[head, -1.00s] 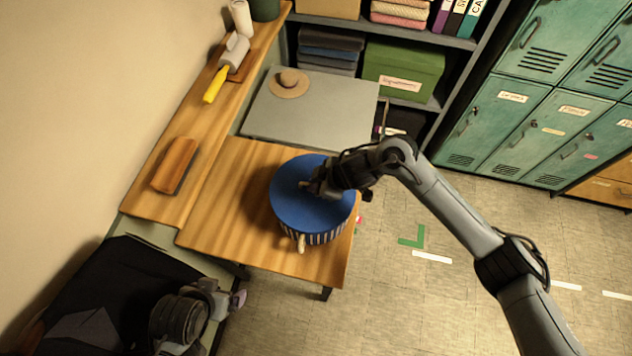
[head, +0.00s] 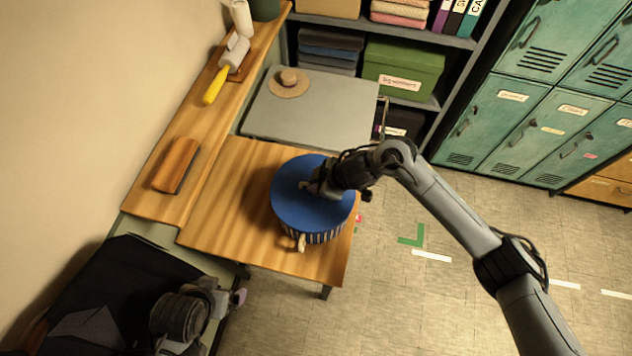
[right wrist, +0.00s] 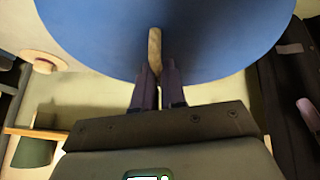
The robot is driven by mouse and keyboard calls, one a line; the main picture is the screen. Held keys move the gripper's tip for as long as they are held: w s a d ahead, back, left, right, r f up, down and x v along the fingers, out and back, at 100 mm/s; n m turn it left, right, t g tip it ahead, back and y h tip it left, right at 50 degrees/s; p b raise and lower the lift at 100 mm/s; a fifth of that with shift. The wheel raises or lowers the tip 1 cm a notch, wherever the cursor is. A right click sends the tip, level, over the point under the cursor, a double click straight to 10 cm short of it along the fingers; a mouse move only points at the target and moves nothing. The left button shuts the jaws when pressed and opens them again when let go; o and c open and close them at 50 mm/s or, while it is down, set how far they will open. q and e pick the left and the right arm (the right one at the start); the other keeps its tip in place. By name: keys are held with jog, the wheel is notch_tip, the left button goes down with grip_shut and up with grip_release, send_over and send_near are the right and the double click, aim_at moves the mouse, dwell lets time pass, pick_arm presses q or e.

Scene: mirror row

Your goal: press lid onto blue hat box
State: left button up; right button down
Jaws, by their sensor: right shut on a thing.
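A blue round lid (head: 292,205) covers the top of the blue hat box (head: 322,237), whose striped side shows below the rim. The box stands near the right edge of the wooden table. I cannot tell whether the lid is fully seated all round. My right gripper (head: 311,187) is over the lid, shut on its pale wooden handle. In the right wrist view the handle (right wrist: 155,50) runs between the fingers (right wrist: 159,82) against the blue lid surface. A pale peg (head: 301,242) sticks out from the box's front. My left gripper (head: 238,298) is low at the left; its jaw state is unclear.
The wooden table (head: 235,220) is clear left of the box. A brush (head: 176,165) and a yellow-handled tool (head: 228,70) lie on the wall ledge. A straw hat (head: 289,83) lies on the grey surface (head: 330,108) behind. Shelves and green lockers (head: 545,110) stand beyond.

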dwell(0.3)
jog(key=c, duration=0.6)
grip_release()
jog(key=shift+c, duration=0.2)
jog(key=shift+r, duration=0.1)
jog(key=shift+r, duration=0.15)
notch_tip(320, 180, up, 2)
jog(key=p, duration=0.3)
jog(key=shift+r, duration=0.15)
jog(key=shift+r+p, duration=0.8)
jog(key=shift+r, duration=1.8)
